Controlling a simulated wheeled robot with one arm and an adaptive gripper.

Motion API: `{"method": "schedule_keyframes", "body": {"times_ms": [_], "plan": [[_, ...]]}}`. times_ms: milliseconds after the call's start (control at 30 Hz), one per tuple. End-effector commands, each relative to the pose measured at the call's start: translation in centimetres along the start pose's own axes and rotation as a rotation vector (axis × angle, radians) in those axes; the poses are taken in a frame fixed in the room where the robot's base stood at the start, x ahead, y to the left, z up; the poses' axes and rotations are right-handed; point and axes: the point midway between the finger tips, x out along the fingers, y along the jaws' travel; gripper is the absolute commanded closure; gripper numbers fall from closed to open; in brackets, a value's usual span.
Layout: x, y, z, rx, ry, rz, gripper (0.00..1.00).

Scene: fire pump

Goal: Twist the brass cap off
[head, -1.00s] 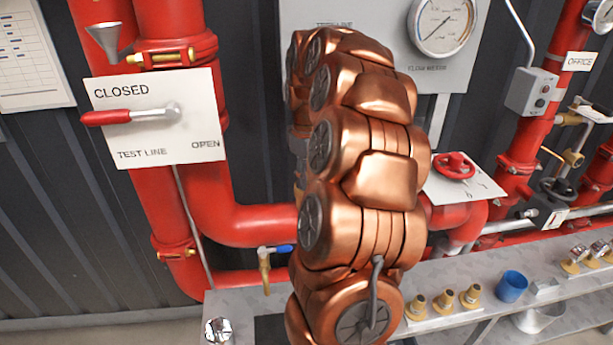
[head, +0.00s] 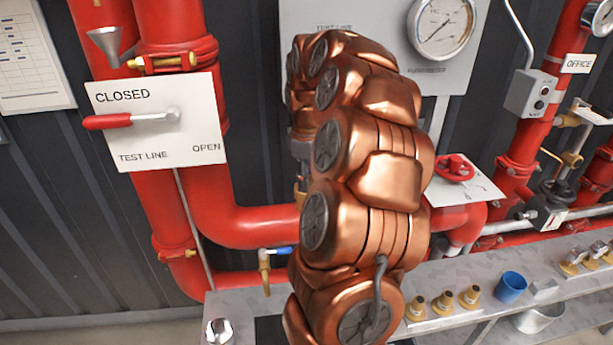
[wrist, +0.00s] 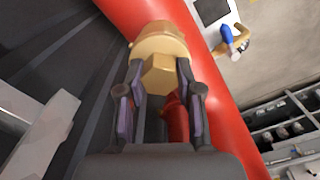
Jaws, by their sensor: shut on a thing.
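The brass cap (wrist: 158,74) shows in the wrist view as a hexagonal head in front of a wider round brass fitting (wrist: 160,42) on a red pipe (wrist: 222,105). My gripper (wrist: 160,80) is shut on the cap, with one dark finger against its left side and the other against its right. The cap still sits against the fitting, with no clear gap visible. In the head view my copper-coloured arm hides the cap and most of the gripper.
In the head view a test line plate (head: 158,120) with a red-handled lever (head: 130,119) is left of my arm. A metal bench (head: 445,285) with brass fittings (head: 443,303) and a blue cup (head: 511,287) is at lower right. A gauge (head: 440,27) hangs behind.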

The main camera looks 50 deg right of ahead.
Motion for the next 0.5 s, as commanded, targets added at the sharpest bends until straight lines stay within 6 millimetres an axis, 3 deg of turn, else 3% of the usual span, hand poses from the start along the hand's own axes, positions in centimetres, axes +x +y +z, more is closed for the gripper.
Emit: {"method": "schedule_keyframes", "body": {"times_ms": [233,500], "plan": [[-0.21,-0.13,-0.03,-0.27,0.0,-0.004,1.0],[0.05,-0.06,0.01,-0.339,0.0,-0.002,1.0]]}}
